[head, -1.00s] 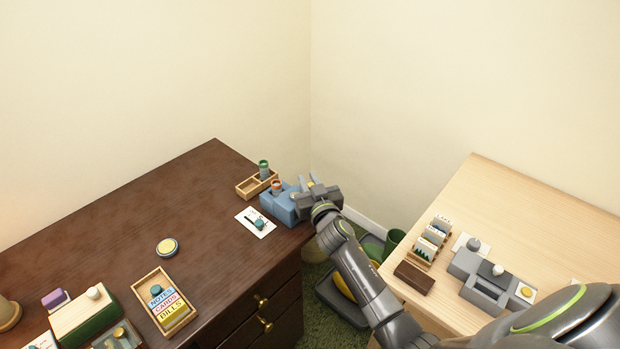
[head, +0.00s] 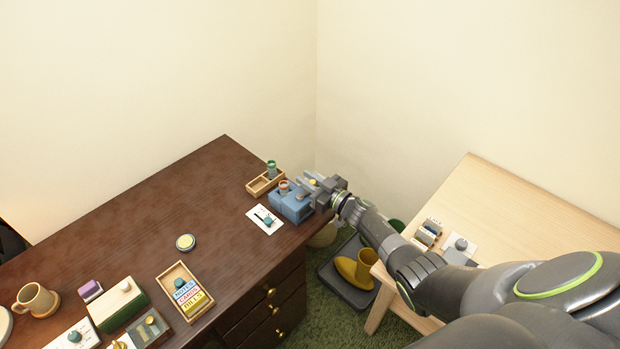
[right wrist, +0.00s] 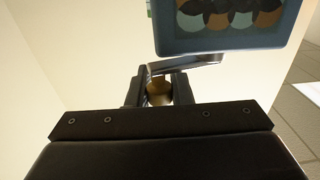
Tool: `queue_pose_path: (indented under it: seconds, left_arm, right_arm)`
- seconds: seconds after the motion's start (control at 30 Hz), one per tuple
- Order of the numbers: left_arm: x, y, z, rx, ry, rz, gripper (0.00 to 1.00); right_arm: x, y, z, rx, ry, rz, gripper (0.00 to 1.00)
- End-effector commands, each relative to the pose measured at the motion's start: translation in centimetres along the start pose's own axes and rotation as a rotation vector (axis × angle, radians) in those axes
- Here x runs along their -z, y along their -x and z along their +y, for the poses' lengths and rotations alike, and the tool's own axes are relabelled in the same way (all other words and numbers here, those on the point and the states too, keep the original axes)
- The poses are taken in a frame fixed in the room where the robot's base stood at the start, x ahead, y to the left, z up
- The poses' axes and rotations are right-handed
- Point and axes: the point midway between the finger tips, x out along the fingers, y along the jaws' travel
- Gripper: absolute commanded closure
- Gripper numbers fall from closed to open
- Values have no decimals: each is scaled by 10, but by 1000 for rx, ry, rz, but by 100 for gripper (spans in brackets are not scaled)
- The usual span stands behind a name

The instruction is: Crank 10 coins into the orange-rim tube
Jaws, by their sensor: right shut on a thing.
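A blue coin device (head: 291,208) stands at the far right corner of the dark desk. The orange-rim tube (head: 283,187) stands upright at it. A green-rim tube (head: 271,168) stands in a wooden tray (head: 262,185) just behind. My right gripper (head: 314,184) is at the device's right side. In the right wrist view its fingers (right wrist: 160,90) are shut on a brass crank knob (right wrist: 159,93) on a metal arm (right wrist: 188,67). Round coloured shapes show on the blue body (right wrist: 225,45) above. The tube's contents are too small to tell. My left gripper is out of view.
A white card with a teal knob (head: 265,219) lies before the device. A yellow-topped round tin (head: 186,243) and a wooden box of labelled cards (head: 185,290) stand nearer. A pale table (head: 500,205) stands to the right. Yellow boots (head: 356,268) rest on a tray on the floor.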

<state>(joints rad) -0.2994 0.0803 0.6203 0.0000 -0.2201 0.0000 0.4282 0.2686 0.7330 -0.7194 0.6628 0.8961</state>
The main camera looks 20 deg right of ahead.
Motion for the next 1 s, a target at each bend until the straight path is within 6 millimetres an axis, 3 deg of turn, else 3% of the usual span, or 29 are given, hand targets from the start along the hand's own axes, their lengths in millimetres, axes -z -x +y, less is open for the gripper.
queue_pose_path:
  seconds: [0.4, 1.0]
  left_arm:
    - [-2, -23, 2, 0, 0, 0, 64]
    - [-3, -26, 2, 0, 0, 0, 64]
  right_arm:
    - [-1, -10, -2, 207, 0, 3, 100]
    - [1, -11, -3, 248, -1, 1, 100]
